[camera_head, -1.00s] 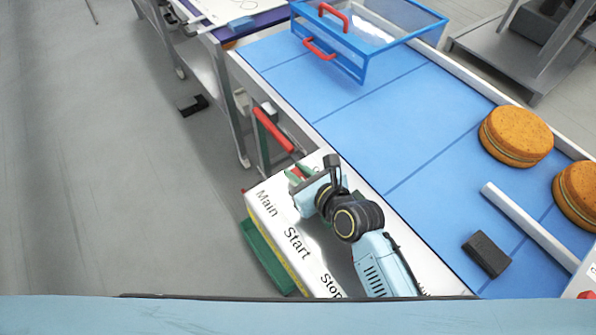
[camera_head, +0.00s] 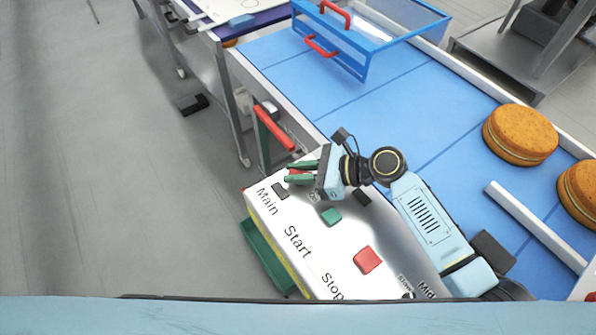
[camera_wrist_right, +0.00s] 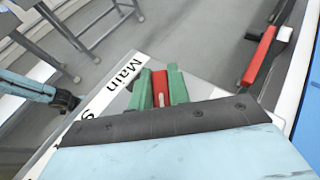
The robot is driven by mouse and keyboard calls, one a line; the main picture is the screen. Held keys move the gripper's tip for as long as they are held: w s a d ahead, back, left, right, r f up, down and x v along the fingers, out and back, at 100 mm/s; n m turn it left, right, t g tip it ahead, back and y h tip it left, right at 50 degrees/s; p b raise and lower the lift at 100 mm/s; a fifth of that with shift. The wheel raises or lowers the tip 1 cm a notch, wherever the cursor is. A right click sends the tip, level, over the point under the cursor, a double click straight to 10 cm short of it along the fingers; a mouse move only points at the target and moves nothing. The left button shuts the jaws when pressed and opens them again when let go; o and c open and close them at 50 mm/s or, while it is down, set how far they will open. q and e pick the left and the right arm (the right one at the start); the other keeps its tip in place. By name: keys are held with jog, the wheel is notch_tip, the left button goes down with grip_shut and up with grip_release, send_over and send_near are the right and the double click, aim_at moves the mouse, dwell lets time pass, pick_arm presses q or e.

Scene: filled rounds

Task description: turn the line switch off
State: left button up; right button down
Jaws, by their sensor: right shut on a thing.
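The line switch shows as a red lever (camera_wrist_right: 160,88) by the "Main" label, at the far end of a white control box (camera_head: 310,262). My right gripper (camera_head: 300,173) is shut on this red lever. In the right wrist view its two green fingers (camera_wrist_right: 160,86) stand on either side of the lever, which lies nearly in line with them. The lever's base is hidden behind the gripper. A black piece (camera_head: 280,191) sits on the box beside the label. My left gripper is not in view.
A green button (camera_head: 331,216) and a red button (camera_head: 368,260) sit on the box. A red handle (camera_head: 273,128) stands just beyond it. A blue conveyor (camera_head: 390,110) runs alongside, with a blue drawer frame (camera_head: 366,62) and filled rounds (camera_head: 520,134).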

jog(key=n+g+b, duration=0.1)
jog(key=n+g, duration=0.3)
jog(key=g, duration=0.1)
jog(key=shift+n, duration=0.3)
jog(key=n+g+h+b, duration=0.1)
jog(key=n+g, duration=0.1)
jog(key=n+g+h+b, duration=0.1)
jog(key=n+g+b, duration=0.1)
jog(key=g, duration=0.1)
jog(key=shift+s+d+f+n, duration=0.1)
jog(key=shift+s+n, duration=0.1)
jog(key=shift+n, duration=0.1)
jog(key=shift+s+g+h, duration=0.1)
jog(key=shift+g+h, duration=0.2)
jog(key=c, duration=1.3)
grip_release()
jog(key=b+v, duration=0.3)
jog(key=v, duration=1)
jog(key=shift+w+d, duration=0.15)
jog(key=shift+w, duration=0.1)
